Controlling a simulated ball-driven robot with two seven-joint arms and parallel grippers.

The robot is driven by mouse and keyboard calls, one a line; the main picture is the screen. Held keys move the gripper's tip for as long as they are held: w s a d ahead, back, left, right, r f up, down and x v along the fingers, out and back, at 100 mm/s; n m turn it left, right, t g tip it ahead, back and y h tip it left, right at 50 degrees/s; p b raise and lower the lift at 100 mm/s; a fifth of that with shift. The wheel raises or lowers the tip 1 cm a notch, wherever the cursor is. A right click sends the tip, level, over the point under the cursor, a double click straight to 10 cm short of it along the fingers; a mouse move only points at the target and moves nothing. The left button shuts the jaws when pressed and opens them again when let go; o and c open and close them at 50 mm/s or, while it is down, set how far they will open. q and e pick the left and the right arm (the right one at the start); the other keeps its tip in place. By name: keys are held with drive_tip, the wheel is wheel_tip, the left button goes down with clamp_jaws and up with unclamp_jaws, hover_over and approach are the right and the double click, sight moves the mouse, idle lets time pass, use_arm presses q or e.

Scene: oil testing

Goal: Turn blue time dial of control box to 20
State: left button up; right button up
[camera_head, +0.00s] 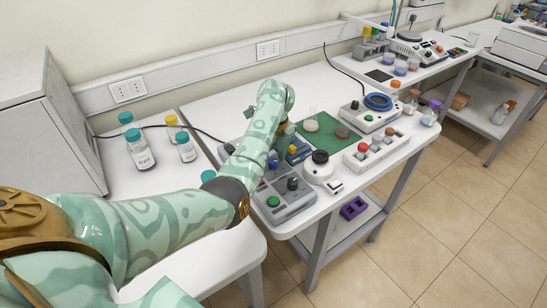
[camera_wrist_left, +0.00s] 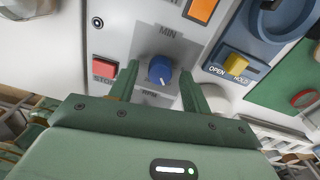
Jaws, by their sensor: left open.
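The grey control box (camera_head: 297,202) lies at the front edge of the white table, partly hidden by my left arm. In the left wrist view the blue time dial (camera_wrist_left: 159,69) sits under the MIN label, with a small white mark on its lower part. My left gripper (camera_wrist_left: 158,74) is open, with one finger on each side of the dial. I cannot tell whether the fingers touch it. In the head view this gripper (camera_head: 271,160) is over the box, its fingertips hidden. The red STOP button (camera_wrist_left: 105,67) is left of the dial, and an orange display (camera_wrist_left: 202,10) is above it.
A blue device with a yellow OPEN/HOLD switch (camera_wrist_left: 236,63) stands close to the box's right side. A round white device (camera_head: 318,168) with a black top is also close. A green mat (camera_head: 325,141), a vial rack (camera_head: 376,152) and several bottles are farther off.

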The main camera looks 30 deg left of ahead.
use_arm(q)
drive_tip(key=c, duration=1)
use_arm(e)
drive_tip(key=shift+w+d, duration=0.1)
drive_tip(key=shift+w, duration=0.25)
use_arm(q)
drive_tip(key=shift+m, duration=0.3)
use_arm(e)
drive_tip(key=shift+r, duration=0.15)
use_arm(q)
drive_tip(key=shift+r+m+p, duration=0.1)
drive_tip(key=shift+m+p, duration=0.5)
drive_tip(key=shift+m, duration=0.3)
drive_tip(key=m+p, duration=0.1)
drive_tip(key=m, duration=0.2)
drive_tip(key=shift+m+p, duration=0.3)
drive_tip(key=m+p, duration=0.1)
drive_tip(key=m, duration=0.2)
drive_tip(key=shift+m+p, duration=0.65)
drive_tip(key=shift+m, duration=0.65)
use_arm(e)
drive_tip(key=shift+w+r, duration=0.2)
drive_tip(key=shift+r, duration=1)
drive_tip(key=shift+w+r, duration=0.2)
drive_tip(key=shift+r, duration=1)
